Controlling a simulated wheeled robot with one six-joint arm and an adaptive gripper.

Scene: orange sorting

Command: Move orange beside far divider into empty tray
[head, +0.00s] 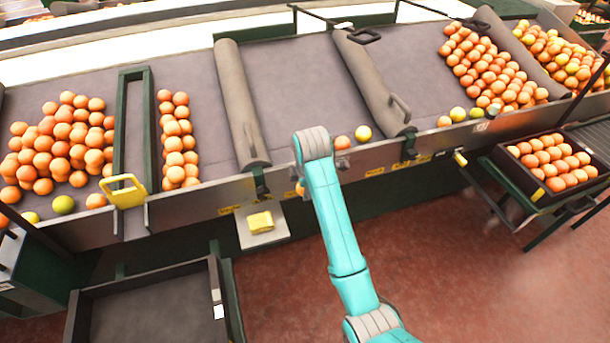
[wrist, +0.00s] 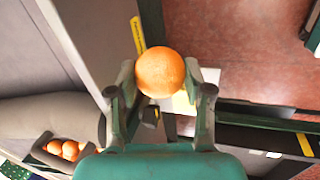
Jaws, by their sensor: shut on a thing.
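My gripper (wrist: 160,82) is shut on an orange (wrist: 160,72), with one finger on each side of it in the wrist view. In the head view my teal arm hides most of the gripper; a sliver of the held orange (head: 299,188) shows left of the arm, in front of the conveyor's front rail. The empty tray (head: 222,300) is a dark, open-topped box at the lower left, with a bare grey floor. The held orange is up and to the right of this tray, apart from it. The far divider (head: 370,80) is a grey padded bar slanting across the belt.
Another grey divider (head: 240,100) lies further left. A yellow box (head: 261,221) sits on a small shelf below the rail. A full tray (head: 530,186) stands at the right.

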